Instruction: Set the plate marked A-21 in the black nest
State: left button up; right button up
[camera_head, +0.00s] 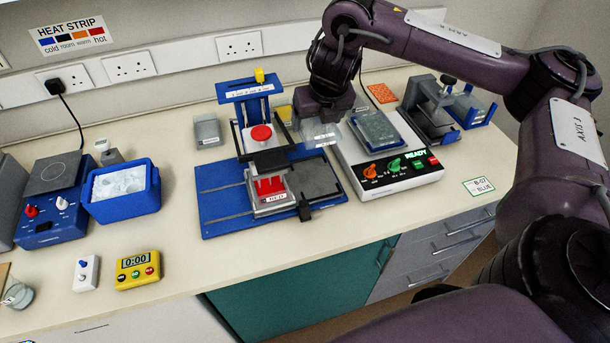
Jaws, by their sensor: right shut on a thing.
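My right gripper (322,113) points down behind and right of the blue press. It is shut on a clear, pale plate (321,134), held above the bench between the press and the white instrument. No A-21 mark can be read on it. A dark, flat recess (313,180) on the right of the press's blue base looks like the black nest and is empty. A plate with red wells (270,188) sits under the press head; its small label is too small to read surely. My left gripper is not in view.
The blue press (220,205) has a red knob. A white instrument (402,177) marked READY carries a greyish plate. Other clear plates (208,131) stand behind. A blue ice tub (125,203), yellow timer (137,270) and hotplate are left. The front bench is mostly clear.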

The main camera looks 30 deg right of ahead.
notch_tip(320, 180, down, 7)
send_over(314, 176)
jog(key=s, duration=0.2)
jog(key=f, duration=0.5)
jog(key=shift+w+a+f+p, duration=0.2)
jog(key=shift+a+f+p, duration=0.05)
jog(key=shift+p, duration=0.1)
notch_tip(314, 176, down, 5)
jog(key=shift+r+p, duration=0.15)
jog(key=shift+p, duration=0.25)
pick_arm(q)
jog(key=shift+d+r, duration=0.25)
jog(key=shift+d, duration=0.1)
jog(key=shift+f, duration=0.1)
pick_arm(e)
jog(key=shift+f, duration=0.2)
jog(key=shift+f, duration=0.15)
jog(key=o, duration=1)
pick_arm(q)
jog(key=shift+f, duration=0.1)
